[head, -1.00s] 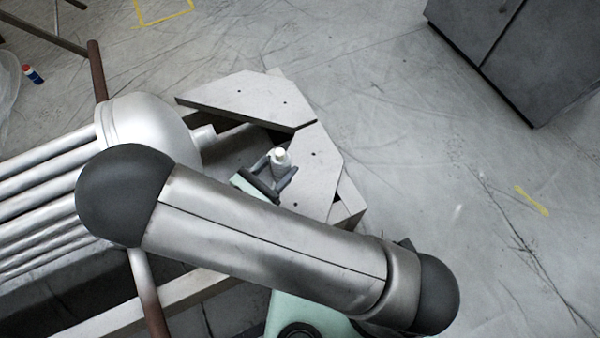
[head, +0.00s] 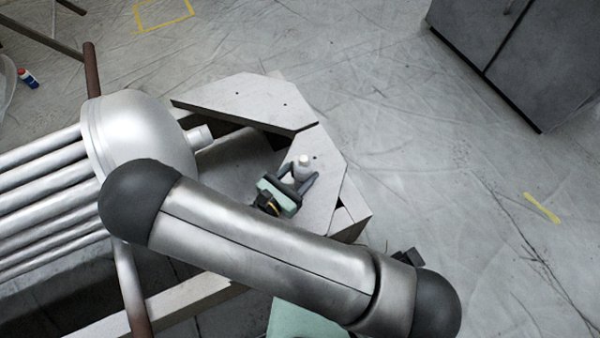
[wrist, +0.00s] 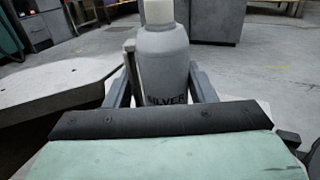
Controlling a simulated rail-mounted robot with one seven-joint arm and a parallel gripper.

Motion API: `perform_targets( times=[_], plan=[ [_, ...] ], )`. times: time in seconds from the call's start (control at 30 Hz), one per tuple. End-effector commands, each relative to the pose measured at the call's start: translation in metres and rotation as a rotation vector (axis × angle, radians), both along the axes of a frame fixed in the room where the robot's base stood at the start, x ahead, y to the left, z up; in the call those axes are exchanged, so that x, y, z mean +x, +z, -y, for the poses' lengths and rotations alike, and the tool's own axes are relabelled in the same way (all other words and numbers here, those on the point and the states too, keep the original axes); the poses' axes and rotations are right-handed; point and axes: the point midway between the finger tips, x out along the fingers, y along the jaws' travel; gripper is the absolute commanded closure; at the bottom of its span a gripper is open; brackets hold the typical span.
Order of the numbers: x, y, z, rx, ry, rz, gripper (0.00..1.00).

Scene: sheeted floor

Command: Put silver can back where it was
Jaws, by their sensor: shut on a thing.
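The silver can (head: 304,163) is a small grey bottle-shaped can with a white cap. It also shows upright in the wrist view (wrist: 163,65), where part of the word SILVER reads on its lower front. My gripper (head: 306,180) is shut on the can, one finger on each side. In the head view the can and gripper appear over the right part of the grey angled plate (head: 325,150). I cannot tell whether the can touches the plate. The can's lowest part is hidden behind the gripper body in the wrist view.
A metal tank with pipes (head: 135,135) stands left of the plate. A grey cabinet (head: 490,50) is at the upper right. A small blue, red and white bottle (head: 28,78) is on the floor at far left. Yellow tape (head: 542,207) marks the floor. The sheeted floor at right is open.

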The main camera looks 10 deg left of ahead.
Motion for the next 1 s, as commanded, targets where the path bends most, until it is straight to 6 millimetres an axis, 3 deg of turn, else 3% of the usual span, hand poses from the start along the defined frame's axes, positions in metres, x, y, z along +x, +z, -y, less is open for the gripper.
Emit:
perform_targets(
  times=[0.1, 0.13, 0.2, 0.57, 1.0],
  plan=[
    [0.000, -0.001, 0.000, -0.001, 0.000, 0.001, 0.58],
    [0.000, 0.000, 0.000, 0.000, 0.000, 0.000, 0.42],
    [0.000, 0.000, 0.000, 0.000, 0.000, 0.000, 0.28],
    [-0.004, 0.002, -0.003, 0.000, 0.001, 0.000, 0.28],
    [-0.077, 0.004, -0.047, 0.001, 0.002, 0.000, 0.28]
  ],
)
